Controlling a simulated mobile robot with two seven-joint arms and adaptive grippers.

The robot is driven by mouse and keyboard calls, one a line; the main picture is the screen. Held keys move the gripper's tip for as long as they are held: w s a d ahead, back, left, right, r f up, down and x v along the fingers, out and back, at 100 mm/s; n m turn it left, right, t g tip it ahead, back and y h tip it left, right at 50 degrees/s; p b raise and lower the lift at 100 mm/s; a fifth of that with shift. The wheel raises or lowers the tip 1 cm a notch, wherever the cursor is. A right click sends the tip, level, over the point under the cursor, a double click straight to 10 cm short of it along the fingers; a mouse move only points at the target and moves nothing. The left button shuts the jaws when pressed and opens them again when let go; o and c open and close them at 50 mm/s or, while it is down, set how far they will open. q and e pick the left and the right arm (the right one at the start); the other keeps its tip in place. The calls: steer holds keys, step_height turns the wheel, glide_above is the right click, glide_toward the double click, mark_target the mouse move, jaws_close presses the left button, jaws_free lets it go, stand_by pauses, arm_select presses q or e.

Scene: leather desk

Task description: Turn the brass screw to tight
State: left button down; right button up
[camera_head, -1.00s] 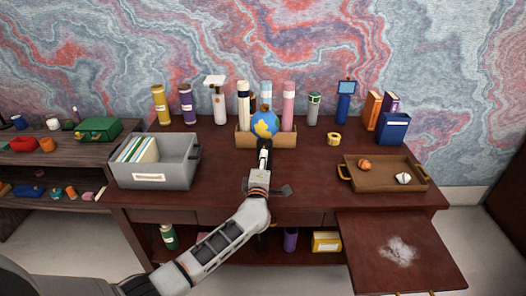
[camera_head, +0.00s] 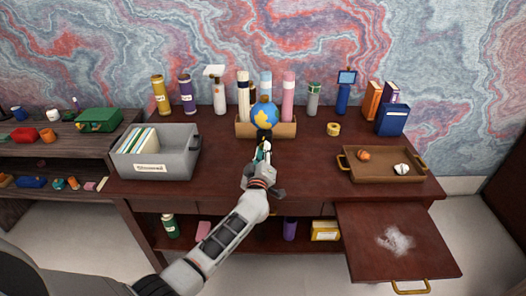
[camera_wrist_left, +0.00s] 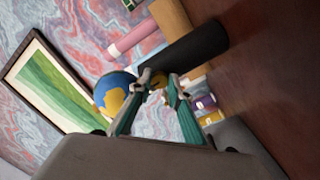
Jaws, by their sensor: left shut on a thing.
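A blue and yellow globe (camera_head: 264,115) sits above a dark stand (camera_head: 263,135) at the middle of the desk. In the left wrist view the globe (camera_wrist_left: 112,94) is at the left end of the black cylindrical stand (camera_wrist_left: 192,52). A small brass screw (camera_wrist_left: 157,78) shows at the stand's side, between my fingertips. My left gripper (camera_head: 263,151) reaches in front of the stand. In the wrist view its fingers (camera_wrist_left: 158,84) are shut on the screw and cover part of it. The screw is too small and hidden to make out in the head view.
A wooden box (camera_head: 283,130) with several bottles stands just behind the globe. A grey file bin (camera_head: 178,165) is at left. A brown tray (camera_head: 384,178) and yellow tape roll (camera_head: 333,129) are at right. An open drawer (camera_head: 400,240) juts out at front right.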

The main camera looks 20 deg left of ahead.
stand_by(0.5)
arm_select(q)
steer(key=c, duration=1.9)
jaws_free()
steer(key=shift+s, duration=0.1)
steer(key=s, duration=0.4)
steer(key=s+d, duration=0.1)
steer(key=s, duration=0.2)
steer(key=s+d, duration=0.1)
steer(key=s, duration=0.3)
steer(key=shift+s+d, duration=0.15)
steer(key=shift+s, duration=0.15)
steer(key=shift+s+m, duration=0.1)
steer(key=shift+m, duration=0.2)
